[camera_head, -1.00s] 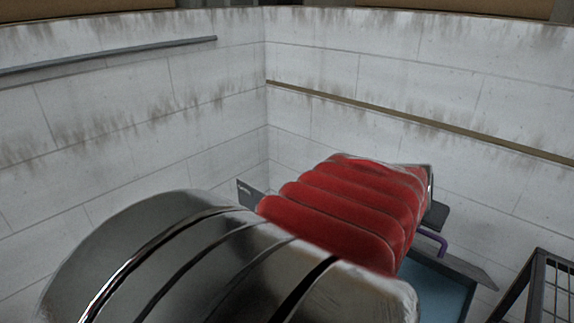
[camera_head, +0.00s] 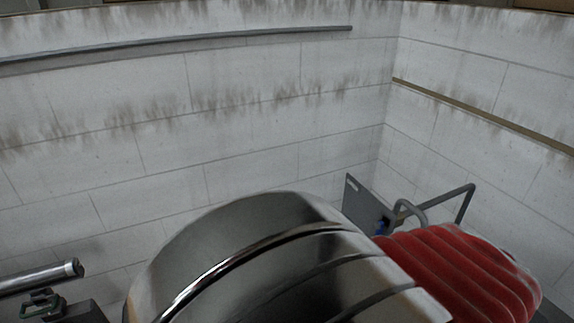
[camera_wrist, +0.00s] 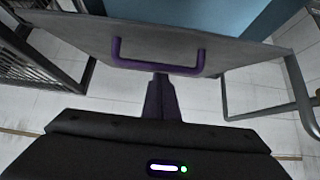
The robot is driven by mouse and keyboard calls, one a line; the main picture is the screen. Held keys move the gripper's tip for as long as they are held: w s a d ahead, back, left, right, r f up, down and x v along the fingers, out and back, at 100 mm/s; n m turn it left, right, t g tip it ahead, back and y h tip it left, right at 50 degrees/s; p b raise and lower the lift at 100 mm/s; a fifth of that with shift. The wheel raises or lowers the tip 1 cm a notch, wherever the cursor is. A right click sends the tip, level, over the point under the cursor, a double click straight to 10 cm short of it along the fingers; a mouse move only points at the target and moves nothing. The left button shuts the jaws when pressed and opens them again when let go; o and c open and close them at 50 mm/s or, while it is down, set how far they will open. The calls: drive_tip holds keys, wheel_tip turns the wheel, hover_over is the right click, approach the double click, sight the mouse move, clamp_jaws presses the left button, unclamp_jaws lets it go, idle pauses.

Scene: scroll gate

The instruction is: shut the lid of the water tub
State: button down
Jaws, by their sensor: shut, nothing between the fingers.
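A grey panel (camera_wrist: 85,32) with a purple bar handle (camera_wrist: 158,68) spans the upper part of the wrist view; it looks like the tub's lid. A blue surface (camera_wrist: 210,12) shows beyond its far edge, likely the water tub. How far the lid stands open I cannot tell. My gripper (camera_wrist: 160,80) is shut and empty, its tips close to the middle of the handle; whether they touch it is unclear. In the head view, my own arm hides the gripper, and the handle does not show.
In the wrist view a dark slatted rack (camera_wrist: 40,55) stands left and a grey tube frame (camera_wrist: 285,100) right. In the head view a dark panel (camera_head: 364,205) and bent grey pipe (camera_head: 462,203) stand before the white block wall (camera_head: 240,150). A metal cylinder (camera_head: 40,278) is lower left.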

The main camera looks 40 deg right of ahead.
drive_tip(key=shift+w+a+f, duration=0.1)
drive_tip(key=shift+a+f, duration=0.15)
drive_tip(key=shift+f, duration=0.25)
drive_tip(key=shift+r, duration=0.2)
idle(0.3)
wheel_tip(320, 180, up, 10)
drive_tip(key=shift+f, duration=0.2)
idle(0.5)
drive_tip(key=shift+s+d+r+t+y, duration=0.15)
drive_tip(key=shift+r+t+y, duration=0.25)
drive_tip(key=shift+r+y, duration=0.7)
drive_tip(key=shift+s+d+r+t+y, duration=0.15)
drive_tip(key=shift+r+t+y, duration=0.4)
drive_tip(key=shift+y, duration=0.95)
